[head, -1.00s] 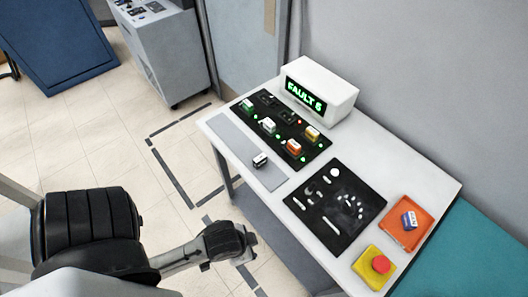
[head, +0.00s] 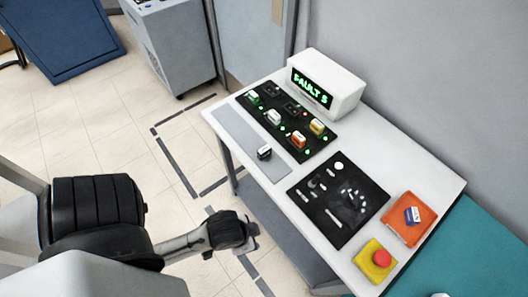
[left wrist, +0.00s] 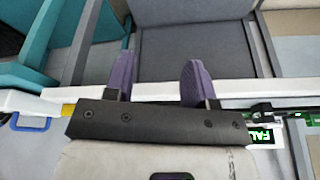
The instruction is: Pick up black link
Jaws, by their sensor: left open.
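The black link (head: 264,153), a small dark block with a pale top, lies on the grey strip (head: 237,131) along the table's left side in the head view. My left gripper (head: 252,238) is beyond the table's left edge, apart from the link and nearer the bottom of the picture. In the left wrist view the purple fingers of my left gripper (left wrist: 158,68) stand apart with nothing between them. I cannot make out the link in that view. My right gripper is not in view.
A black panel (head: 291,140) holds green, white, orange and yellow blocks. The display (head: 325,84) reads FAULT 5. A second black panel (head: 325,220), an orange tray (head: 424,220) with a blue-and-white block, and a red button (head: 383,258) on a yellow base are on the table (head: 350,140).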

